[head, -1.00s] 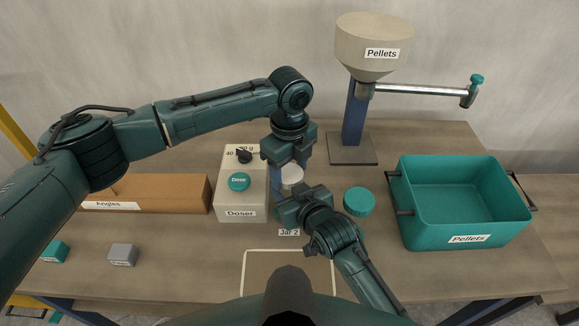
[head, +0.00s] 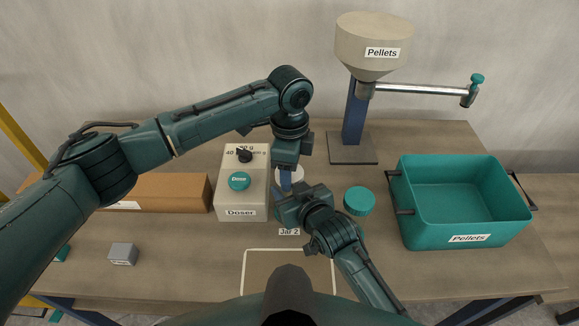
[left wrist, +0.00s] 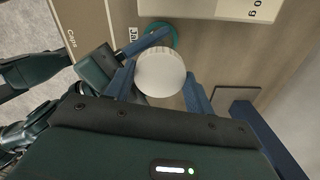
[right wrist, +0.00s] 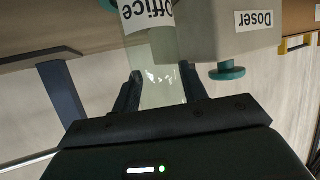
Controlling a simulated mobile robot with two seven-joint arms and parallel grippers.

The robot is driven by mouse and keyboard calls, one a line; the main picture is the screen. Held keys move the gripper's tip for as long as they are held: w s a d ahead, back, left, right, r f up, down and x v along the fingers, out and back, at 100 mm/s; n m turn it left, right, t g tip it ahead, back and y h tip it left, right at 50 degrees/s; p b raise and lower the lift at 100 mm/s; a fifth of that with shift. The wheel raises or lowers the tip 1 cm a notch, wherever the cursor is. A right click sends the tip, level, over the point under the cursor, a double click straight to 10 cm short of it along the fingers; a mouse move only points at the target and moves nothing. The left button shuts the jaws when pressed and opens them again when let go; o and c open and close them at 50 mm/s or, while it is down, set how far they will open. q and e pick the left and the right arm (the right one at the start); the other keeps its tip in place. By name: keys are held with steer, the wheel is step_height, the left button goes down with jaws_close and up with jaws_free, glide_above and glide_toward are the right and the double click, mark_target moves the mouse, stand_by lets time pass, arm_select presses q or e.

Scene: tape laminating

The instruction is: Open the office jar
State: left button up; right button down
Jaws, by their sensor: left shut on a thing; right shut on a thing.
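The office jar is a pale, see-through jar (right wrist: 158,75) with an "Office" label, seen in the right wrist view. Its round white lid (left wrist: 160,72) shows in the left wrist view, and part of it in the head view (head: 297,180). My left gripper (head: 287,186) points down from above and is shut on the white lid, with one blue finger on each side. My right gripper (right wrist: 160,85) is shut around the jar body from the side. In the head view the right gripper (head: 279,200) hides most of the jar.
The doser (head: 228,198) stands close left of the jar. A teal round lid (head: 359,201) is close right. A teal pellets bin (head: 455,215) stands further right, and a pellets hopper (head: 372,50) at the back. A grey block (head: 123,253) lies front left.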

arm_select(q)
steer(key=o, duration=1.1)
steer(key=shift+c, duration=0.2)
step_height(320, 180, up, 4)
steer(key=shift+r, duration=0.3)
steer(key=shift+c, duration=0.3)
steer(key=r+m, duration=0.2)
steer(key=m, duration=0.2)
steer(key=r+m, duration=0.1)
steer(key=m, duration=0.1)
steer(key=shift+m, duration=0.3)
steer(key=shift+f, duration=3.85)
